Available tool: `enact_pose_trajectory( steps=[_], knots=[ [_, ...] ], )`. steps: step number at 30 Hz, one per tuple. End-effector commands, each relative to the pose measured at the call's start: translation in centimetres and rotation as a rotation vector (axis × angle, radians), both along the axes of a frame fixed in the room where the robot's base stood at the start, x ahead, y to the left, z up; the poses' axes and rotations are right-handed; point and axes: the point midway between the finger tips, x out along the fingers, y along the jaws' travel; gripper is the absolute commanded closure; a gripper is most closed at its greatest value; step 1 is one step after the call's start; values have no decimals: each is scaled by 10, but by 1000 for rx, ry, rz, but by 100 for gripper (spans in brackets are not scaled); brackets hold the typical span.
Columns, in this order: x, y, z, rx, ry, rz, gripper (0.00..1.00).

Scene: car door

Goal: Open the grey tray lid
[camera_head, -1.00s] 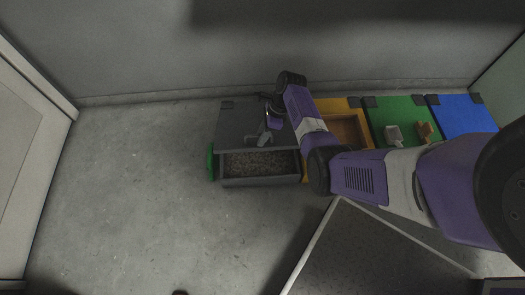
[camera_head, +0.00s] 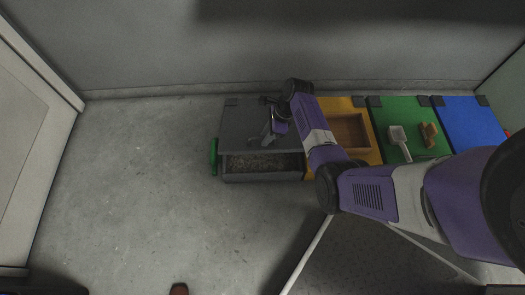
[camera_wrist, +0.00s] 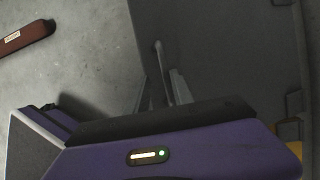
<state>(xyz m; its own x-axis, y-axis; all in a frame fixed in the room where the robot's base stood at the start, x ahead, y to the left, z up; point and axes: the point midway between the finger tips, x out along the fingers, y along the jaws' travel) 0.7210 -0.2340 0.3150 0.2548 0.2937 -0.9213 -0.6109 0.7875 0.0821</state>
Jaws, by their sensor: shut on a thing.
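The grey tray lid (camera_head: 240,122) is a flat dark panel over the grey tray (camera_head: 262,177). It stands partly open: a strip of speckled filling shows between its front edge and the tray's front wall. My gripper (camera_head: 268,137) is at the lid's front part, shut on the lid's handle. In the wrist view the lid (camera_wrist: 225,55) fills the upper right, and the thin handle (camera_wrist: 159,65) stands up just beyond my gripper's body.
To the right are a yellow tray with a brown interior (camera_head: 348,131), a green lid (camera_head: 412,115) with a grey scoop (camera_head: 398,139) and brown item (camera_head: 429,134), and a blue lid (camera_head: 470,121). A green object (camera_head: 214,155) is left of the grey tray. Floor is clear further left.

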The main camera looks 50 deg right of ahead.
Motion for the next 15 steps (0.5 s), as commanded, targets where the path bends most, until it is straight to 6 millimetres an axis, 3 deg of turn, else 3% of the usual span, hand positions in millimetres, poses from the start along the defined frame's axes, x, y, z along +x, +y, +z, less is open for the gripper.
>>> enact_pose_trajectory(
  steps=[1, 6, 9, 15],
  knots=[
    [-5, 7, 18, 16, 15, 11, 100],
    [-22, 25, 10, -140, 18, 344, 100],
    [-31, 32, -10, -229, 21, 555, 100],
    [-48, 43, -31, -387, 37, 1000, 100]
  ],
)
